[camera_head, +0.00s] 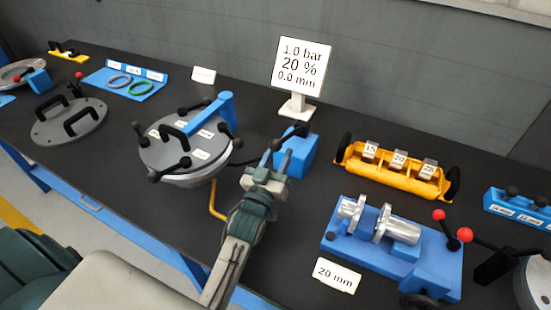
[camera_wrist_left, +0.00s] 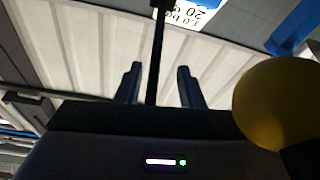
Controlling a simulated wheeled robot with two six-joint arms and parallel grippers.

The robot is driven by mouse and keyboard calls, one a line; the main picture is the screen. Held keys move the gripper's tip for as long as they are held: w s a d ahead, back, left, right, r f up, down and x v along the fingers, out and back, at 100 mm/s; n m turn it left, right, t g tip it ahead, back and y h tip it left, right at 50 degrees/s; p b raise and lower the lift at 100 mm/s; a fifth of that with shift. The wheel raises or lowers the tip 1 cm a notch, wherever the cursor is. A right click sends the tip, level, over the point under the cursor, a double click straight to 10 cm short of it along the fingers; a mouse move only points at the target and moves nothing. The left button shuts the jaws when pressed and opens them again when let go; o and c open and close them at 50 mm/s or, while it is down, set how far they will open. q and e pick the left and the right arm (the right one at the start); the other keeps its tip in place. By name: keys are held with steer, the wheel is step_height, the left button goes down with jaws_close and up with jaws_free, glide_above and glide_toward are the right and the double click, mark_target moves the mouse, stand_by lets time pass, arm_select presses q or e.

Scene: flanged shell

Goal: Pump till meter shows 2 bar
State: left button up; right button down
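The meter sign (camera_head: 300,67) stands at the back and reads 1.0 bar, 20 % and 0.0 mm. A blue block (camera_head: 301,152) with a black lever (camera_head: 279,143), seemingly the pump, stands in front of it. My left gripper (camera_head: 268,173) is just in front of the block, by the lever. In the left wrist view the two fingers (camera_wrist_left: 158,84) stand apart, with a thin black bar (camera_wrist_left: 155,55) between them and gaps on both sides. Whether the fingers touch the lever is not clear. My right gripper is not in view.
A round flanged lid (camera_head: 190,146) with black clamp handles and a blue arm is left of my gripper. A yellow rack (camera_head: 396,179) and a blue fixture (camera_head: 436,264) are at right.

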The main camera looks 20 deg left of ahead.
arm_select(q)
steer(key=r+p+v, duration=0.1)
steer(key=r+v, duration=0.1)
steer(key=v, duration=1.4)
steer(key=shift+s+r, duration=0.35)
steer(key=shift+s, duration=0.3)
